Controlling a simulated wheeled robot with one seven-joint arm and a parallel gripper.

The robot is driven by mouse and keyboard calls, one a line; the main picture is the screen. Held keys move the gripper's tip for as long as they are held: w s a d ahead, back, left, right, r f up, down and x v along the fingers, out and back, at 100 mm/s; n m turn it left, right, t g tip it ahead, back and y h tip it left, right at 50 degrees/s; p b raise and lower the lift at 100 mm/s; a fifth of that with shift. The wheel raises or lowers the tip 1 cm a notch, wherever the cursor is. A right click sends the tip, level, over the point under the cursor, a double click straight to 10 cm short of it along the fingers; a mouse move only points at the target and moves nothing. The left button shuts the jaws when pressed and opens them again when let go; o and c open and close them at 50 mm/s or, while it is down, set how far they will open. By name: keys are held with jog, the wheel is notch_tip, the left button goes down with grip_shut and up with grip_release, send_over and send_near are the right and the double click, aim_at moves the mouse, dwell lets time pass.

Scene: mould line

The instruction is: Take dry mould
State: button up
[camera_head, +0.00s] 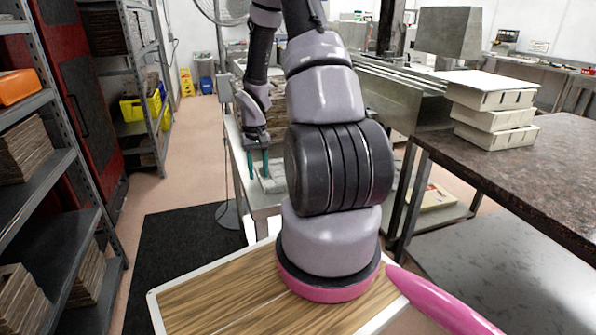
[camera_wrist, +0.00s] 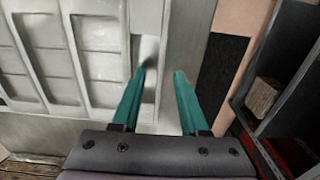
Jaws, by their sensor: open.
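My gripper (camera_head: 258,165) hangs pointing down over a pale table at the centre of the head view, left of my arm. Its two teal fingers are apart, and the wrist view (camera_wrist: 160,74) shows nothing clearly held between them. A pale grey mould-like piece (camera_wrist: 98,65) with rows of recesses fills the left of the wrist view, beside and beneath the left finger. I cannot tell whether a finger touches it. In the head view, my gripper and arm mostly hide what lies there. Several whitish moulds (camera_head: 492,118) are stacked on the dark worktop at right.
The dark speckled worktop (camera_head: 560,165) lies at right, with a lower shelf beneath. Metal shelving (camera_head: 50,215) with stacked boards stands at left. A black mat (camera_head: 180,255) lies on the floor. The aisle (camera_head: 200,150) beyond it looks clear.

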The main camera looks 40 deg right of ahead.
jog(key=shift+f, duration=0.1)
jog(key=shift+c, duration=0.3)
grip_shut()
dwell(1.1)
